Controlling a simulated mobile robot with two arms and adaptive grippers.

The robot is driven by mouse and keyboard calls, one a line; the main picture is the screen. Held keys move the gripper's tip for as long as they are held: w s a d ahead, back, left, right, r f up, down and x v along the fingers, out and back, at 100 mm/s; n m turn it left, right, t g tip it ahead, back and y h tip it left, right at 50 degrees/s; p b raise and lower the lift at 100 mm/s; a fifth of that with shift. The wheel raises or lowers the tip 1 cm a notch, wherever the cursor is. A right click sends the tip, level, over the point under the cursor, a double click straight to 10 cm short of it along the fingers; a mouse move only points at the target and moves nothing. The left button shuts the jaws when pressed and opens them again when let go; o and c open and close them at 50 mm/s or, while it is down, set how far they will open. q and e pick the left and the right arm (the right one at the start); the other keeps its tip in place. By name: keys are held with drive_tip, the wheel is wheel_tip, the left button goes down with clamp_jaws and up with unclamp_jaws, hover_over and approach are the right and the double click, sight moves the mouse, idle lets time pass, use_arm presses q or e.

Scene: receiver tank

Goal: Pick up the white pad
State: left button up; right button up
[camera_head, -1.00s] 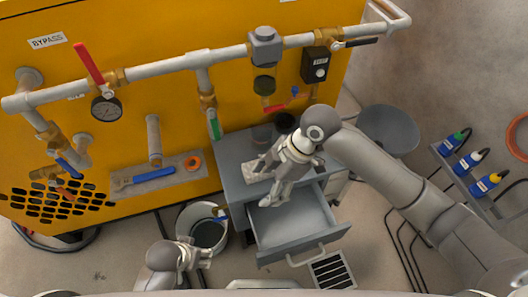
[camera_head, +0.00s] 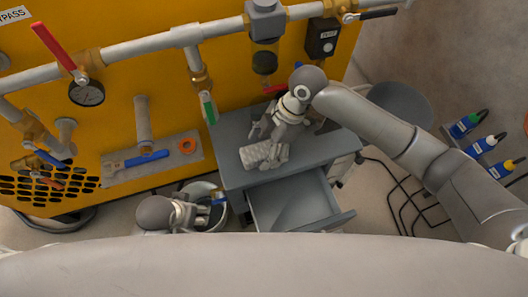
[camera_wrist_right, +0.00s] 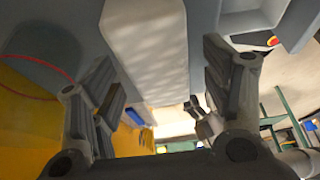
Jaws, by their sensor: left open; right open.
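The white pad (camera_head: 256,154) lies on the top of the grey drawer cabinet (camera_head: 232,135), near its front left part. My right gripper (camera_head: 265,147) is open just above the pad, with its fingers pointing down toward it. In the right wrist view the pad (camera_wrist_right: 147,45) sits between the two spread fingers (camera_wrist_right: 160,75), with gaps on both sides. I cannot tell whether a finger touches it. The right gripper hides part of the pad in the head view. My left gripper (camera_head: 205,214) is open and empty, low by the bucket.
The cabinet's open drawer (camera_head: 295,203) juts out in front and looks empty. A bucket (camera_head: 217,218) stands left of the cabinet. The yellow panel (camera_head: 120,115) with pipes and valves rises behind.

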drive_tip(key=shift+a+f, duration=0.2)
drive_tip(key=shift+f, duration=0.3)
drive_tip(key=shift+c, duration=0.4)
drive_tip(key=c, duration=1)
drive_tip(key=shift+r, duration=0.15)
